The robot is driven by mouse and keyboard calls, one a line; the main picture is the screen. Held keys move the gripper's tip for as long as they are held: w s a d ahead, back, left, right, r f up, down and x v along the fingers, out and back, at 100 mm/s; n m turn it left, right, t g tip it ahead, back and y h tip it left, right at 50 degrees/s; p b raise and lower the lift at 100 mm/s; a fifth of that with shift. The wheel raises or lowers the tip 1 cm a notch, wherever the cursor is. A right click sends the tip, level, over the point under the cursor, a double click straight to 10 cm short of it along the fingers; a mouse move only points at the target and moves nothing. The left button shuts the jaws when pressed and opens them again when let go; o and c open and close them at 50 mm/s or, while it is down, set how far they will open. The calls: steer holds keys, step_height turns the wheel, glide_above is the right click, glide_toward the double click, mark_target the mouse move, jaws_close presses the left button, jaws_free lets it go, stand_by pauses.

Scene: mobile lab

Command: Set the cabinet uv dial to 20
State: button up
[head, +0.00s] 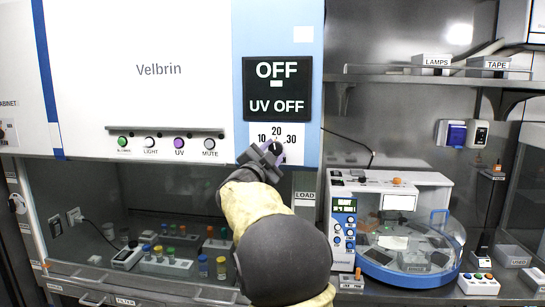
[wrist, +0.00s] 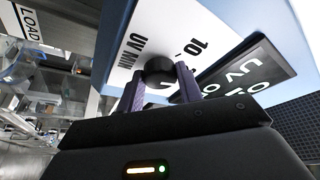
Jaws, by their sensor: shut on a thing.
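The UV dial is a small dark round knob (head: 276,148) on a white scale plate (head: 295,155) marked 10, 20 and 30, on the cabinet's light blue right panel. The 20 mark sits just above the knob. In the wrist view the black knob (wrist: 159,71) lies between the two purple fingers of my gripper (wrist: 161,82), which is shut on it. In the head view my gripper (head: 262,157) reaches the knob from the lower left. My gripper partly hides the knob, and I cannot tell which mark it points to.
A black display (head: 277,88) above the dial reads OFF and UV OFF. A row of buttons (head: 178,143), one labelled UV, sits to the left. Vials and racks (head: 165,262) stand inside the cabinet below. A benchtop machine (head: 390,185) stands to the right.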

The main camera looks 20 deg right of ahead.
steer(key=shift+m+g, duration=0.5)
steer(key=shift+m, duration=0.5)
steer(key=o, duration=1)
steer(key=shift+a, duration=0.1)
steer(key=b+v, duration=0.5)
steer(key=v, duration=1.2)
steer(key=shift+s+a+b, duration=0.1)
steer(key=shift+a+b, duration=0.05)
steer(key=shift+b, duration=0.2)
